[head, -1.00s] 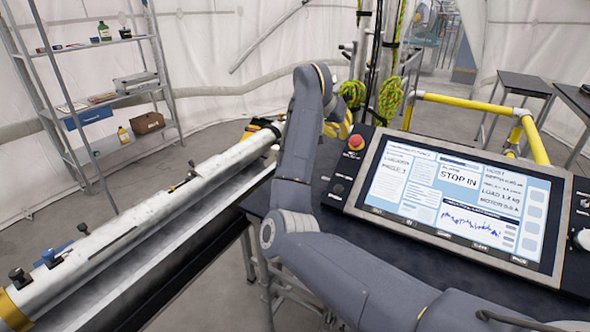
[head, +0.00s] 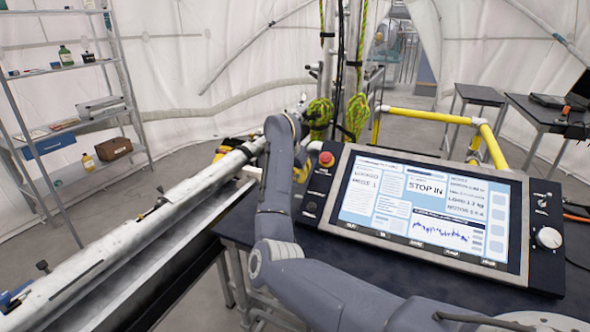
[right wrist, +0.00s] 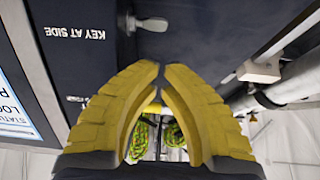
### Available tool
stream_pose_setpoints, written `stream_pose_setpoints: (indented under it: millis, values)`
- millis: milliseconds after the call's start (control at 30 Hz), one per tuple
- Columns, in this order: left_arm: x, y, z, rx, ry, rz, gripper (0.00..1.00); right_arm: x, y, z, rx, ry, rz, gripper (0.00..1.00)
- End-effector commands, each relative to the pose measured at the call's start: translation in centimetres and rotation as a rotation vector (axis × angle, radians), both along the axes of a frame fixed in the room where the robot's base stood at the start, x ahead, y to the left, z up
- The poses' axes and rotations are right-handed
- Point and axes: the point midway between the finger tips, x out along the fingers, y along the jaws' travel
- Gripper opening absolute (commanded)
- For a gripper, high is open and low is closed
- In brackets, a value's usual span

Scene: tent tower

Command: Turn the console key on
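The console (head: 345,178) stands tilted on a dark table, its screen lit with "STOP IN". In the right wrist view, a silver key (right wrist: 153,24) sticks out of the console's side (right wrist: 75,55), close to the "KEY AT SIDE" label. The key is not visible in the head view. My right gripper (right wrist: 163,68) has its yellow fingertips near the key, apart from each other with a narrow empty gap; the key lies past the tips. In the head view the right gripper is mostly hidden behind my arm, at the console's left edge. My left gripper is not in view.
A red button (head: 326,159) sits at the console's upper left and a white knob (head: 548,238) at its right. A long white tube (head: 110,240) runs along the left. Yellow rails (head: 430,116) and green ropes stand behind the console.

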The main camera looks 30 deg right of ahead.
Motion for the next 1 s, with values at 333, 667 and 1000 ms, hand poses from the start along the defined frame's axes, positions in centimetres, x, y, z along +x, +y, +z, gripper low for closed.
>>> stream_pose_setpoints:
  millis: [333, 667, 1000]
  values:
    - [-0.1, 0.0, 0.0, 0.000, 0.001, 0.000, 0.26, -0.5, 0.7, -3.5, -0.002, 0.001, 0.000, 0.00]
    - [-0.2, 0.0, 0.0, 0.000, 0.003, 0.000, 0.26, -0.6, 0.9, -4.1, 0.000, 0.000, 0.001, 0.00]
    - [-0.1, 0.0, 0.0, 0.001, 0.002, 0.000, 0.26, -1.4, -0.3, -4.4, -0.018, -0.011, -0.018, 0.00]
